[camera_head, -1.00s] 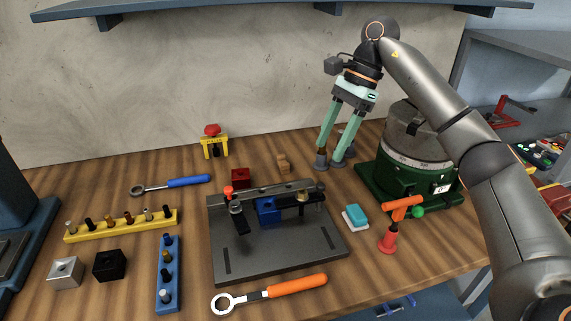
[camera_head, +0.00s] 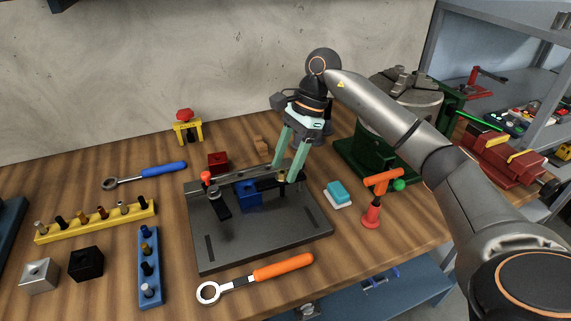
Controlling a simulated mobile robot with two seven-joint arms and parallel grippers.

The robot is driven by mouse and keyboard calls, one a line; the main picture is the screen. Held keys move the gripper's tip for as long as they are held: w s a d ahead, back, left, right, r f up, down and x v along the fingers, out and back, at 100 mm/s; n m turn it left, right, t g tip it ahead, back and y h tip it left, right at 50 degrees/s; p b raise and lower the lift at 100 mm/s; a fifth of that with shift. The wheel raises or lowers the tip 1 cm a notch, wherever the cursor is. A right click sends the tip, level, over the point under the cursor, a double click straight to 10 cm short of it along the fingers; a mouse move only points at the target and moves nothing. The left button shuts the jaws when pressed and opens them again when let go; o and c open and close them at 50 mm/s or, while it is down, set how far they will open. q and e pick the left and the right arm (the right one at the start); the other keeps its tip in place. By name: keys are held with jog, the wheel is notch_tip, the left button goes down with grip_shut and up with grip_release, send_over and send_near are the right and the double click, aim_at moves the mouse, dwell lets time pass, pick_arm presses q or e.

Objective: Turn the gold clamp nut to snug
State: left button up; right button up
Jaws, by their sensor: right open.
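The gold clamp nut (camera_head: 282,177) is small and sits at the right end of the black clamp bar on the dark grey fixture plate (camera_head: 265,230). A blue block (camera_head: 248,195) stands under the clamp bar. My right gripper (camera_head: 284,171) points down with its two green fingers apart. Its fingertips are at the gold nut, one to each side of it in the picture. I cannot tell whether they touch it, and they partly hide it. My left gripper is not in view.
An orange-handled ring wrench (camera_head: 284,267) lies in front of the plate. Yellow (camera_head: 98,222) and blue (camera_head: 152,265) pin racks stand left.

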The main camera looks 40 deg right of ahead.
jog(key=shift+a+f, duration=0.15)
jog(key=shift+f, duration=0.15)
grip_shut()
dwell(0.4)
